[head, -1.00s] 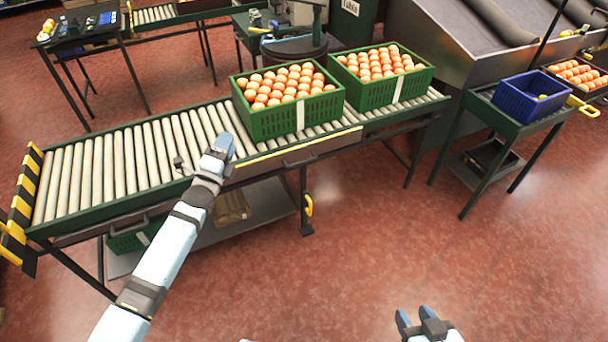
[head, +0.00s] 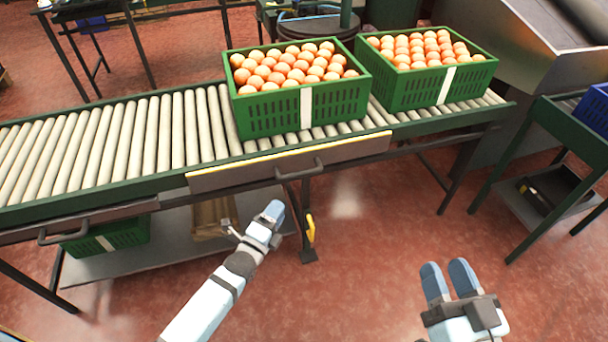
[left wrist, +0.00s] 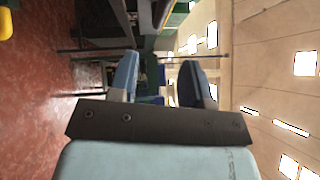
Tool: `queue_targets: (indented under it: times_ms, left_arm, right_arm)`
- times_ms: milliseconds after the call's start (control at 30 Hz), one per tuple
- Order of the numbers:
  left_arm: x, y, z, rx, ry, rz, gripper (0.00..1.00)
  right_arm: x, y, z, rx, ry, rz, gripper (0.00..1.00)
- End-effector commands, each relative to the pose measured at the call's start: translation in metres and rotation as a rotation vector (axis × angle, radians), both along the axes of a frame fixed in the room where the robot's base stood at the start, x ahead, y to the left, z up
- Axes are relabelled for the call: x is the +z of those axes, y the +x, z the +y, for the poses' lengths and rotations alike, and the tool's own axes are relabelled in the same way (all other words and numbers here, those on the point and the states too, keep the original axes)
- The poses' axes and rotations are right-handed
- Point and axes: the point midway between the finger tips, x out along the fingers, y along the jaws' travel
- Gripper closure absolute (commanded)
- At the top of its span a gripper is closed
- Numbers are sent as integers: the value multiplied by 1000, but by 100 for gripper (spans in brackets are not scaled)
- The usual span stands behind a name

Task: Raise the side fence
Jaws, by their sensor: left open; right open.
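The side fence looks like the grey panel (head: 350,153) with a yellow top edge and a dark handle (head: 300,168), along the near side of the roller conveyor (head: 150,140). It hangs low, with its top edge near roller height. My left gripper (head: 274,210) is below and left of that handle, apart from it, in front of the lower shelf. In the left wrist view its two fingers (left wrist: 158,75) are spread with nothing between them. My right gripper (head: 450,268) is open and empty over the floor, to the right of the conveyor leg.
Two green crates of oranges (head: 305,110) (head: 440,85) stand on the rollers behind the panel. A second handle (head: 90,228) is on the conveyor's front at left. A yellow lever (head: 310,228) is on the leg. A side table (head: 560,125) stands at right. Red floor between is clear.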

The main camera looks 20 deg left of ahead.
Motion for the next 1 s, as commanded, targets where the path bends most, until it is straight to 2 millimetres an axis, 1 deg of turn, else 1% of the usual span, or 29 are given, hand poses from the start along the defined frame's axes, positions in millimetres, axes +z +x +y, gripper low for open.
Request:
queue_targets:
  times_ms: [233, 300, 400, 533, 700, 800, 1000]
  left_arm:
    - [5, 49, -10, -1, -2, -5, 56]
    - [7, 64, -13, -1, -1, -4, 56]
    - [9, 84, -17, -1, -1, -4, 56]
    - [12, 104, -21, 0, -1, -3, 56]
    - [15, 120, -24, 0, 1, -1, 56]
    - [16, 123, -25, 0, 0, 0, 56]
    - [17, 124, -25, 0, 0, 0, 56]
  right_arm:
    - [18, -3, 6, 24, 64, -95, 57]
    - [9, -2, 6, 28, 51, -67, 57]
    - [0, -1, 7, 36, 39, -41, 57]
    - [-9, 0, 8, 42, 25, -13, 57]
    - [-15, 0, 8, 49, 15, 10, 57]
    - [-17, 0, 9, 52, 11, 17, 57]
    - [-16, 0, 9, 52, 11, 18, 57]
